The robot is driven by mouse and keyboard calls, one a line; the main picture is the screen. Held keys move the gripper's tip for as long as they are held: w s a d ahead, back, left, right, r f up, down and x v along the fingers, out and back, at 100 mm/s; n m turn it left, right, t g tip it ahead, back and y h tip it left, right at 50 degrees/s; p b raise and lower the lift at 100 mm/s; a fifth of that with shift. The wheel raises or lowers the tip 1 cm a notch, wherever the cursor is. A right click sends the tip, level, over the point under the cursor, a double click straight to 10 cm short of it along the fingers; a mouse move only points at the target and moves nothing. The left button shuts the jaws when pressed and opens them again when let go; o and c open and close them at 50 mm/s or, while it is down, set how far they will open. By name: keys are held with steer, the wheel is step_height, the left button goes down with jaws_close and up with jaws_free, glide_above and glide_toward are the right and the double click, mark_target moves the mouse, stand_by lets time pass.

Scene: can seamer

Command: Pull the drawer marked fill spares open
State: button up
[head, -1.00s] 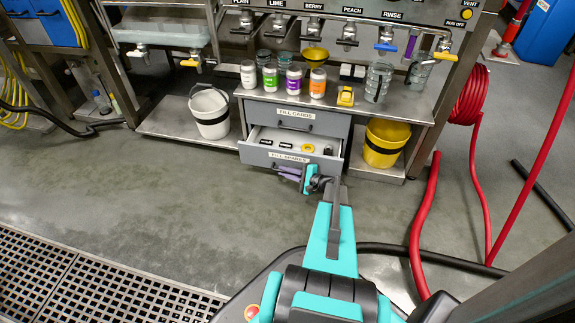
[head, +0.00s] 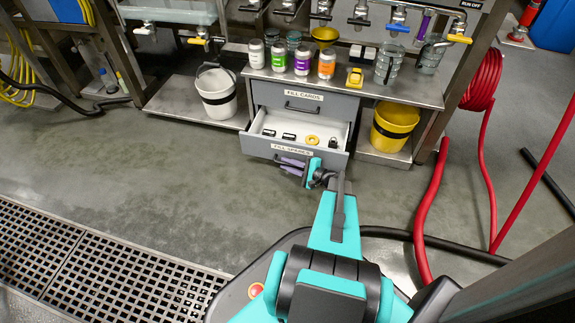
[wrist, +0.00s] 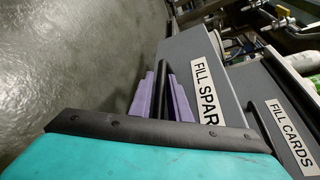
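The fill spares drawer (head: 258,148) is the lower drawer of the grey cabinet. It stands well open, and its white inside shows several small dark items and a yellow ring (head: 312,140). My gripper (head: 291,166) is at the drawer's front, below the label. In the wrist view my gripper's purple fingers (wrist: 162,95) lie on both sides of the black handle bar (wrist: 164,75), shut on it. The drawer front with its label, partly cut off by my gripper, also shows there (wrist: 185,50). The fill cards drawer (head: 345,105) above is shut.
A white bucket (head: 217,95) stands left of the cabinet and a yellow bucket (head: 390,132) right of it, on low shelves. Cans and jars stand on the bench top. A red hose (head: 428,215) lies at the right. The floor (head: 130,165) in front of the drawer is mostly clear.

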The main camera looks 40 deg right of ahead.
steer(key=shift+s+r, duration=0.1)
stand_by(0.3)
steer(key=shift+s+d+r+p, duration=0.2)
steer(key=shift+s+p, duration=0.1)
steer(key=shift+s, duration=0.2)
steer(key=p+v, duration=0.4)
steer(key=v, duration=0.8)
steer(key=shift+s, duration=0.3)
steer(key=shift+w+a, duration=0.1)
steer(key=shift+a, duration=0.05)
